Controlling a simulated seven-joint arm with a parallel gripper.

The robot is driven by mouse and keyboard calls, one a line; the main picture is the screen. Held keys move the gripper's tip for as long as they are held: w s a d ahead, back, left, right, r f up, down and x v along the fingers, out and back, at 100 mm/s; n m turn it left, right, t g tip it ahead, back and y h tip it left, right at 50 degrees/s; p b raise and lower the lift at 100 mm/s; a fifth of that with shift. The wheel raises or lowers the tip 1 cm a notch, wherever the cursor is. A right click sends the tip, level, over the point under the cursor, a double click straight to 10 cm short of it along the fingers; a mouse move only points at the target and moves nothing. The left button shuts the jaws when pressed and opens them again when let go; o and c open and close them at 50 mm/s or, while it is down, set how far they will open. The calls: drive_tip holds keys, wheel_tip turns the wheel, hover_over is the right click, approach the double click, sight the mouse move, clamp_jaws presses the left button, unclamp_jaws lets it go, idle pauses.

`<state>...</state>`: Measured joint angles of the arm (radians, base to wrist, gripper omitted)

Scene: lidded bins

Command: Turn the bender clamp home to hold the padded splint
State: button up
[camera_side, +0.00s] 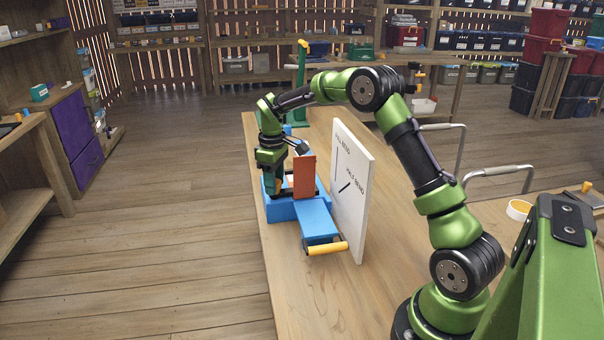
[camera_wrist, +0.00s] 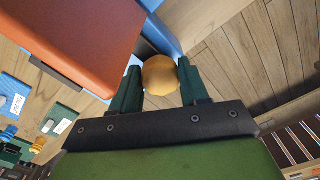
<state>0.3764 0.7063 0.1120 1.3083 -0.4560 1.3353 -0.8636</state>
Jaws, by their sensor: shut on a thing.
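My gripper (camera_side: 274,188) is over the left end of the blue bender (camera_side: 283,209) on the bench. In the wrist view my gripper (camera_wrist: 160,84) is shut on a round tan knob (camera_wrist: 160,74), which seems to be the clamp's handle, with one finger on each side. An upright orange-brown slab (camera_side: 304,177) stands on the bender just right of my gripper. It fills the upper left of the wrist view (camera_wrist: 70,35). I cannot tell whether this slab is the splint or part of the clamp. The clamp's screw and seat are hidden.
A white board (camera_side: 352,190) marked for full and half bend stands right of the bender. A blue arm (camera_side: 316,217) with a yellow handle (camera_side: 327,248) reaches toward the front. A green post (camera_side: 302,80) stands behind. The bench front (camera_side: 310,300) is clear.

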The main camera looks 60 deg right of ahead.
drive_tip(key=shift+m, duration=0.3)
drive_tip(key=o, duration=1)
drive_tip(key=shift+o, duration=0.2)
wheel_tip(320, 180, up, 17)
